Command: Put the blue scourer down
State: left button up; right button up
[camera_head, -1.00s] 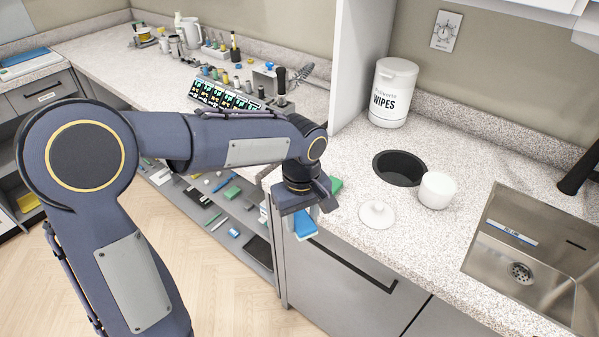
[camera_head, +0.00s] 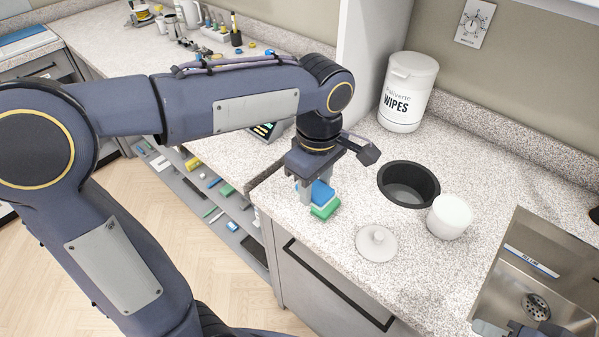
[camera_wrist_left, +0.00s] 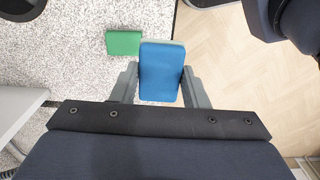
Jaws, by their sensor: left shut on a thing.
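My left gripper (camera_head: 318,192) is shut on the blue scourer (camera_head: 324,190), above the front left end of the speckled counter. In the left wrist view the blue scourer (camera_wrist_left: 161,72) sits between the two fingers and sticks out past them. A green scourer (camera_head: 326,210) lies on the counter close by; in the left wrist view it (camera_wrist_left: 123,43) is just left of the blue one. I cannot tell the exact gap under the blue scourer. A dark part at the bottom right edge may be my right gripper, mostly cut off.
A white lid (camera_head: 377,243), a dark round opening (camera_head: 408,185), a white cup (camera_head: 450,217) and a wipes tub (camera_head: 406,92) are to the right. A steel sink (camera_head: 535,275) is further right. The counter's front edge is close to the gripper.

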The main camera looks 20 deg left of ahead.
pick_arm(q)
jog(key=p, duration=0.2)
send_near(292, 187)
jog(key=s+d+r, duration=0.2)
jog(key=s+d, duration=0.1)
jog(key=f, duration=0.1)
jog(key=w+a+f, duration=0.2)
jog(key=shift+f+p, duration=0.35)
jog(key=shift+f, duration=0.05)
jog(key=shift+w+a+f, duration=0.3)
jog(key=shift+w+f, duration=0.05)
jog(key=shift+f, duration=0.15)
notch_tip(292, 187, down, 4)
jog(key=shift+w+a+r+p, duration=0.15)
jog(key=shift+p, duration=0.15)
jog(key=shift+f, duration=0.2)
jog(key=o, duration=0.9)
jog(key=shift+r, duration=0.1)
